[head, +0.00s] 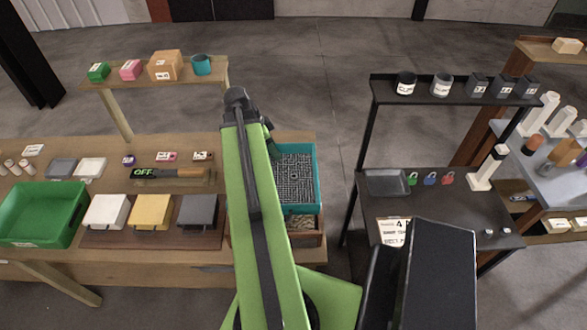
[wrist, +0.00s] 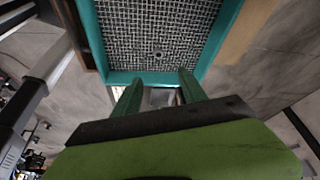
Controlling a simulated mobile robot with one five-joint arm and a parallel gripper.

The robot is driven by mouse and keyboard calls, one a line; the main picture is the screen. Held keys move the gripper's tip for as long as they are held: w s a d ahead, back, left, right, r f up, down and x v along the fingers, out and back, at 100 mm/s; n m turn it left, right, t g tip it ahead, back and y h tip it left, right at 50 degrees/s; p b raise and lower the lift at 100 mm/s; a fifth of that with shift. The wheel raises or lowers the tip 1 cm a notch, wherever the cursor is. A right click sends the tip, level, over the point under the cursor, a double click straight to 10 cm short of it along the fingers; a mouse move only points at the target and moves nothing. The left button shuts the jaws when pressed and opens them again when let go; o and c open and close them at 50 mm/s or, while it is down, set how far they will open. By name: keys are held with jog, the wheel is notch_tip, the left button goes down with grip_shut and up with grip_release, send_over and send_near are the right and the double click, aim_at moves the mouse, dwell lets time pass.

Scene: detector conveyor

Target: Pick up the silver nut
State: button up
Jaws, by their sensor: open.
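A small silver nut (wrist: 157,54) lies on the patterned grey floor of a teal tray (wrist: 144,77) in the wrist view. My gripper (wrist: 158,92) is open, with its two green fingers apart at the tray's near wall in that picture. The nut shows beyond the fingertips, about midway between them, and nothing is between the fingers. In the head view the teal tray (head: 317,180) stands just right of my green arm, which covers its left part.
A wooden bench with a green bin (head: 42,215) and several lidded boxes stands left of my arm. A black table (head: 440,205) with a shelf is on the right. Bare floor lies between. The tray walls stand around the nut.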

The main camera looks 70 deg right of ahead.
jog(key=b, duration=1.1)
send_over(293, 176)
jog(key=w+a, duration=0.2)
jog(key=w, duration=0.1)
jog(key=f, duration=1.1)
jog(key=shift+s+d+f, duration=0.2)
jog(key=shift+s+f, duration=0.05)
jog(key=shift+f, duration=0.05)
jog(key=shift+s+d+f+b, duration=0.1)
jog(key=shift+b, duration=0.2)
jog(key=b+x, duration=0.5)
jog(key=shift+s+f, duration=0.1)
jog(key=shift+f, duration=0.05)
jog(key=shift+r, duration=0.2)
grip_shut()
